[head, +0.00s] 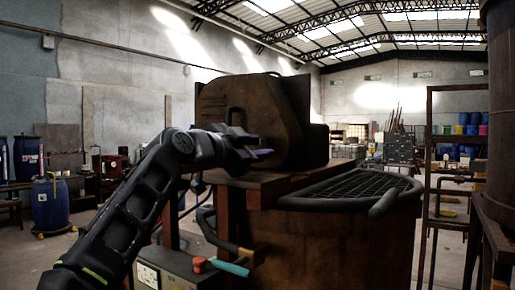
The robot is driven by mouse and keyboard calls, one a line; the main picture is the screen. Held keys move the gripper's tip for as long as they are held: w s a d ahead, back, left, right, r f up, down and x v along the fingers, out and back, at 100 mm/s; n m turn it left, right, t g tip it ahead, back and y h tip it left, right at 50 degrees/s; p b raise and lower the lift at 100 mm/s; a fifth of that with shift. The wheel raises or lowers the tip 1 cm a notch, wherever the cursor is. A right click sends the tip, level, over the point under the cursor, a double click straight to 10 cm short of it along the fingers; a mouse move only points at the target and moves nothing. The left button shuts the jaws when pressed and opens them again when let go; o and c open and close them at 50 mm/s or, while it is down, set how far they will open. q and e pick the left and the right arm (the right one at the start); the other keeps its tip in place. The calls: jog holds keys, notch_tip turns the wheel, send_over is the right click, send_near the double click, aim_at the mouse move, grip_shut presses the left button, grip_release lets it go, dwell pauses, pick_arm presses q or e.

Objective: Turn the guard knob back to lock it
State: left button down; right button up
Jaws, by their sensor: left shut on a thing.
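My left arm comes in from the lower left, and its gripper (256,146) is against the front of the big brown motor housing (262,104). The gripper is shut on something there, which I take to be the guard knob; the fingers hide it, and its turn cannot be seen. The guard is a dark mesh grid (358,188) lying over the top of the rusty vat (335,245), with a thick bar handle (384,204) at its front right. My right gripper is out of view.
A control box (180,272) with an orange-red button (199,264) and a teal-handled lever (232,268) sits below my gripper. A metal rack (446,190) and a large tank (502,120) stand at the right. A blue drum (50,206) is at the left.

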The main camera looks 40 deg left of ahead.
pick_arm(q)
jog(key=c, duration=0.9)
grip_release()
jog(key=shift+s+b, duration=0.3)
jog(key=shift+s, duration=0.25)
jog(key=s+b, duration=0.1)
jog(key=s, duration=0.5)
jog(key=shift+s+d+b, duration=0.1)
jog(key=shift+s+b, duration=0.25)
jog(key=shift+b, duration=0.05)
